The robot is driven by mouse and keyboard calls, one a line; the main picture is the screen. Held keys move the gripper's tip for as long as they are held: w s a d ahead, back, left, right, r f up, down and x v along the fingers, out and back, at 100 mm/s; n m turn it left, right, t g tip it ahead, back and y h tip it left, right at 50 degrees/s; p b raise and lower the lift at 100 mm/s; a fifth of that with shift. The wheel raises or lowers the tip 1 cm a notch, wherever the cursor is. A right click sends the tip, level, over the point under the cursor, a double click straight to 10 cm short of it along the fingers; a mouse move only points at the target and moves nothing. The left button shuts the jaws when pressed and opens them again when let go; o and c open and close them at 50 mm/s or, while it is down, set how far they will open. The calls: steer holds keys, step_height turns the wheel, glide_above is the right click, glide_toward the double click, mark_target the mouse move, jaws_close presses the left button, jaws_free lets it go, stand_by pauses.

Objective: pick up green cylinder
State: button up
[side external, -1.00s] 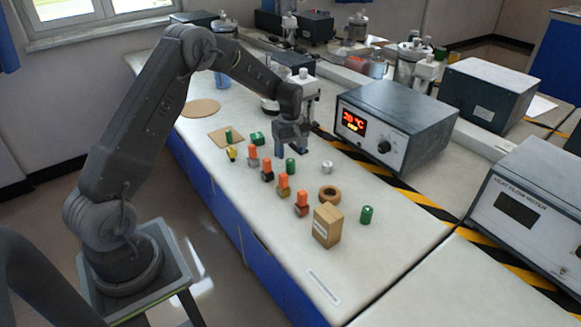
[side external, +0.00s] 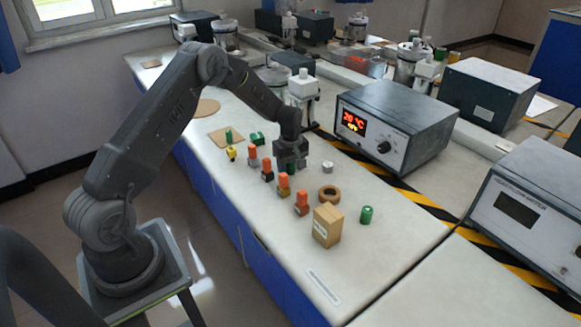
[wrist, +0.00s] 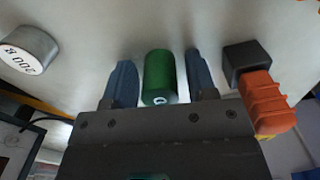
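A green cylinder (wrist: 160,72) shows in the wrist view between the two blue fingers of my gripper (wrist: 159,60). A narrow gap shows on each side of it, so the fingers are open around it and appear not to touch it. Another green cylinder (side external: 366,215) stands at the right, near the front of the bench. More small green pieces (side external: 257,139) lie behind my gripper at the left.
A silver weight (wrist: 30,48) is nearby. A heater box (side external: 395,125) is behind right.

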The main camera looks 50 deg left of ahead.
steer(key=c, duration=0.7)
steer(key=shift+c, duration=0.5)
steer(key=shift+r, duration=0.15)
